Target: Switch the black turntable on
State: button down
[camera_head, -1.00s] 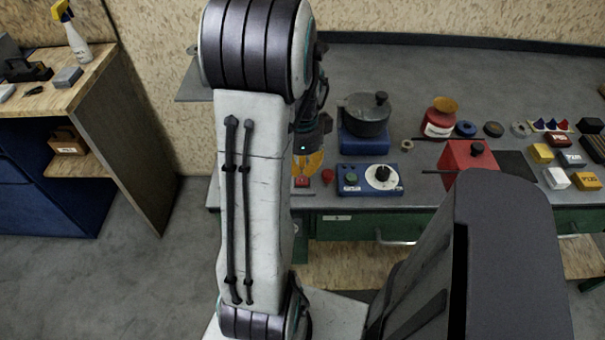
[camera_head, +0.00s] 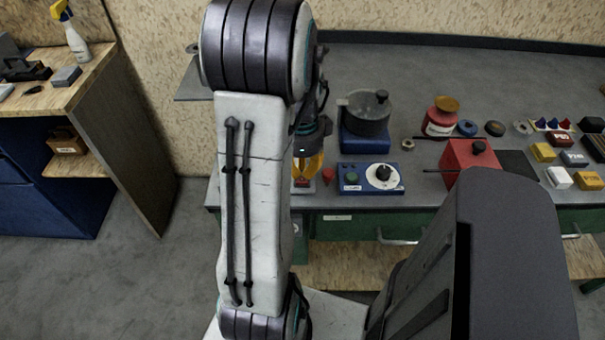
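What looks like the black turntable is a dark round drum (camera_head: 367,113) on a blue base, standing on the grey bench. In front of it lies a blue control box (camera_head: 350,188) with a white dial, a black knob and a green button. My gripper (camera_head: 306,178), with orange fingers, points down to the left of the control box. My arm partly hides the fingers and this piece, so finger gap and contact cannot be told.
A red box (camera_head: 468,157), a red jar (camera_head: 440,118) and several small blocks fill the bench's right side. A wooden-topped cabinet (camera_head: 92,85) stands at the left.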

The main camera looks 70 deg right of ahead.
aim_at(302, 180)
jog(key=shift+f+b, duration=1)
jog(key=shift+f, duration=0.25)
dwell(0.6)
jog(key=shift+r, duration=0.1)
jog(key=shift+r+p, duration=2.9)
jog(key=shift+r, duration=0.55)
